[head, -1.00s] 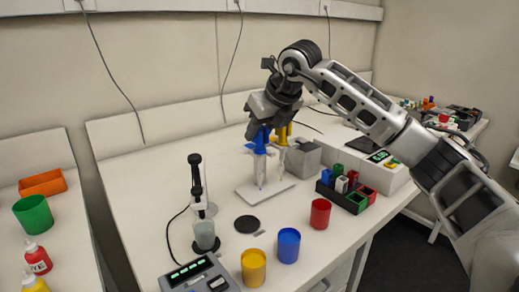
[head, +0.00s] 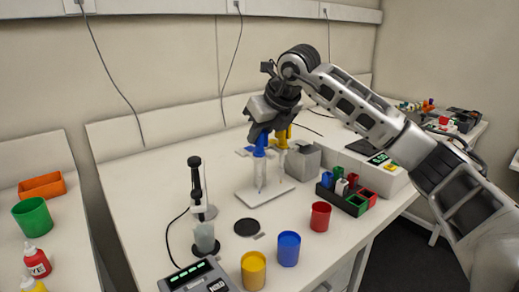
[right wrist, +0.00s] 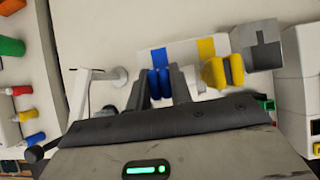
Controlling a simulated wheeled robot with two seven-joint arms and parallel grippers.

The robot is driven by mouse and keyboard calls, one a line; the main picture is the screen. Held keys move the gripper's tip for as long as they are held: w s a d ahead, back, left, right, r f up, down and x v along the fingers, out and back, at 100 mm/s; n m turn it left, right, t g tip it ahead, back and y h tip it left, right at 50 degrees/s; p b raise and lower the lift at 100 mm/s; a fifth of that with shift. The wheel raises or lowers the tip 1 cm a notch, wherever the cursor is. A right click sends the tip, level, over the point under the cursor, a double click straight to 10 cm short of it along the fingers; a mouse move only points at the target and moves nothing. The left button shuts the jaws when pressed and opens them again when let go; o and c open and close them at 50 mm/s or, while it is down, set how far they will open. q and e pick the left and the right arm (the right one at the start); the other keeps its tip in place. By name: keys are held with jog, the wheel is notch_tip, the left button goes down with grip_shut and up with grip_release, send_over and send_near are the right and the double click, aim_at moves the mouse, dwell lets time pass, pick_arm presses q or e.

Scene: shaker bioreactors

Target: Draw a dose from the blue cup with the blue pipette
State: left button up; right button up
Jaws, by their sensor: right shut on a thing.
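The blue cup (head: 288,248) stands upright near the front edge of the bench. The blue pipette (head: 260,146) is upright at the white stand (head: 244,195), its clear lower part hanging over the base. My right gripper (head: 263,128) reaches down from above and is shut on the blue pipette's top. In the right wrist view the blue pipette (right wrist: 160,83) shows between the fingers. The yellow pipette (head: 281,139) stands beside it on the right. Whether the blue pipette's weight still rests on the stand I cannot tell. My left gripper is not in view.
A yellow cup (head: 253,270) and a red cup (head: 320,216) flank the blue cup. A black disc (head: 247,227), a stirrer-like device (head: 197,205) and a display unit (head: 200,277) are left of them. A grey block (head: 303,159) and a coloured rack (head: 352,202) stand right.

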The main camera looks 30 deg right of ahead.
jog(key=shift+r, duration=0.2)
jog(key=shift+r+p, duration=0.3)
jog(key=shift+p, duration=0.15)
jog(key=shift+s+f+b, duration=0.1)
jog(key=shift+s+b, duration=0.2)
jog(key=shift+s, duration=0.05)
jog(key=shift+s+d+b, duration=0.2)
jog(key=shift+s+b, duration=0.95)
jog(key=shift+s, duration=1.25)
